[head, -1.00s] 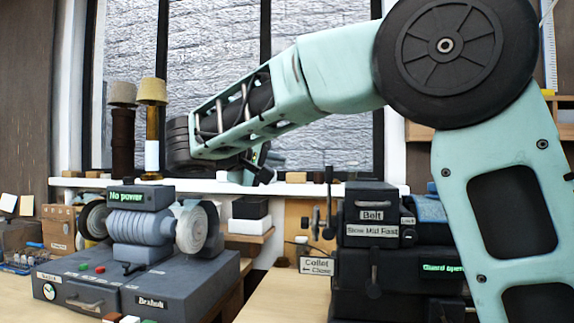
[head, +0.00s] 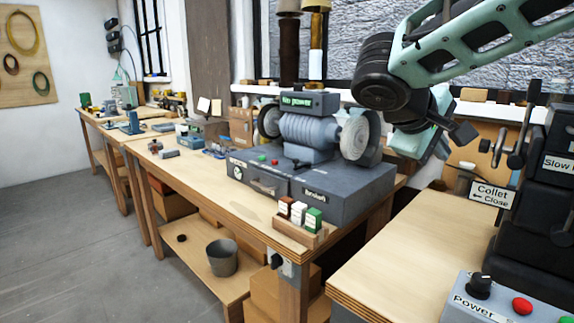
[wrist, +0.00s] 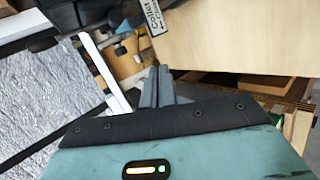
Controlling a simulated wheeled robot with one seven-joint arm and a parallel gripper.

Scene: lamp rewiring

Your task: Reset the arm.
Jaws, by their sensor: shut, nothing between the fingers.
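My arm comes in from the upper right of the head view, in front of the window. Its wrist end hangs over the right side of the bench grinder (head: 310,130), with the teal hand (head: 418,142) beside the right-hand wheel in the picture. Whether they touch cannot be told. In the wrist view my gripper (wrist: 157,82) shows as two grey fingers close together, empty. The fingers are hard to make out in the head view.
A lathe-like machine with a Collet sign (head: 491,193) and a power box (head: 495,300) stand at right. A bucket (head: 222,257) is on the lower shelf. Floor at left is clear.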

